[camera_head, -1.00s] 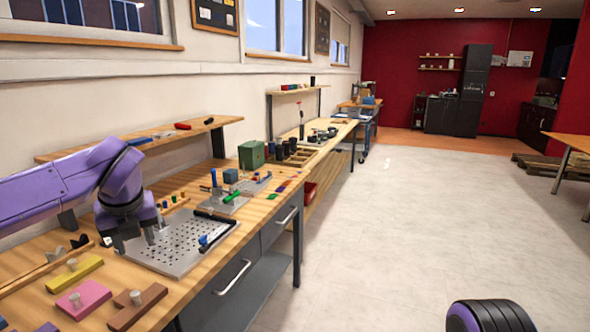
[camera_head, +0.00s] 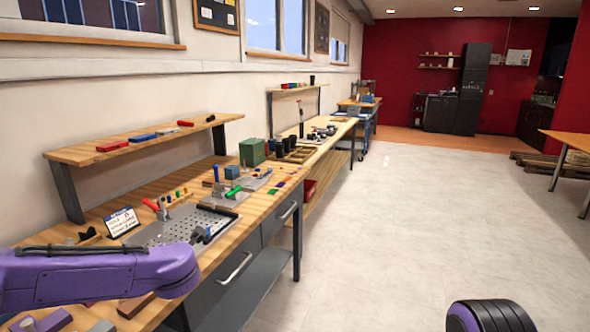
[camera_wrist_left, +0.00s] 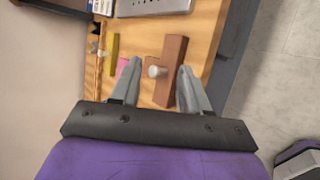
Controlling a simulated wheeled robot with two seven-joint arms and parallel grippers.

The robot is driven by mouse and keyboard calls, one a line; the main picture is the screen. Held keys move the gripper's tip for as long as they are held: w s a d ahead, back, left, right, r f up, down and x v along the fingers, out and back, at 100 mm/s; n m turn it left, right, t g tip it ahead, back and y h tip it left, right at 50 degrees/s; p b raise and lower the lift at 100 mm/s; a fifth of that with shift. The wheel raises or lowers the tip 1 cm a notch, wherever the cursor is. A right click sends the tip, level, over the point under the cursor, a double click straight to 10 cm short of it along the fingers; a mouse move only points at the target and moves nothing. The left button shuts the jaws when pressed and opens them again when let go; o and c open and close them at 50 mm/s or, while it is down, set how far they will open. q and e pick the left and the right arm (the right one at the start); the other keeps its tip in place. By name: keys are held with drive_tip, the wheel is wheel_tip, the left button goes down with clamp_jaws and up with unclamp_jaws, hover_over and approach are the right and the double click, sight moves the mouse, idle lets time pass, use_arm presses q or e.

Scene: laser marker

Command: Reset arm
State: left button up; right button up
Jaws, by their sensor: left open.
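My left arm comes in from the left in the head view, a purple link across the near end of the workbench (camera_head: 262,205). Its gripper is outside that view. In the left wrist view my left gripper (camera_wrist_left: 158,82) is open, its two grey fingers apart with nothing held. Beyond the fingertips, on the bench, a brown T-shaped block (camera_wrist_left: 174,60) with a pale knob shows between the fingers; contact cannot be told. My right gripper is not in view; at the bottom right of the head view there is only a dark and purple rounded part.
A perforated metal plate (camera_head: 165,232) lies on the bench, with a small sign (camera_head: 122,222) beside it. A raised wooden shelf (camera_head: 75,155) runs along the wall. A green box (camera_head: 252,152) stands farther back.

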use_arm(q)
drive_tip(key=s+d+f+m+h, duration=0.1)
drive_tip(key=s+d+f+m, duration=0.1)
drive_tip(key=s+f+m, duration=0.45)
drive_tip(key=s+d+f+m+h, duration=0.1)
drive_tip(key=s+f+m, duration=0.25)
drive_tip(key=f, duration=0.65)
drive_tip(key=s+d+f+m+h, duration=0.1)
drive_tip(key=s+d+f+m, duration=0.1)
drive_tip(key=s+f+m, duration=0.55)
drive_tip(key=s+a+f+m+g, duration=0.2)
drive_tip(key=s+f, duration=0.3)
drive_tip(key=s, duration=0.5)
drive_tip(key=s+a+f+m+g, duration=0.3)
drive_tip(key=s+f, duration=0.3)
drive_tip(key=s, duration=0.4)
drive_tip(key=shift+s+f+h, duration=0.25)
drive_tip(key=shift+h, duration=0.05)
drive_tip(key=shift+a+m, duration=0.1)
drive_tip(key=shift+m, duration=0.15)
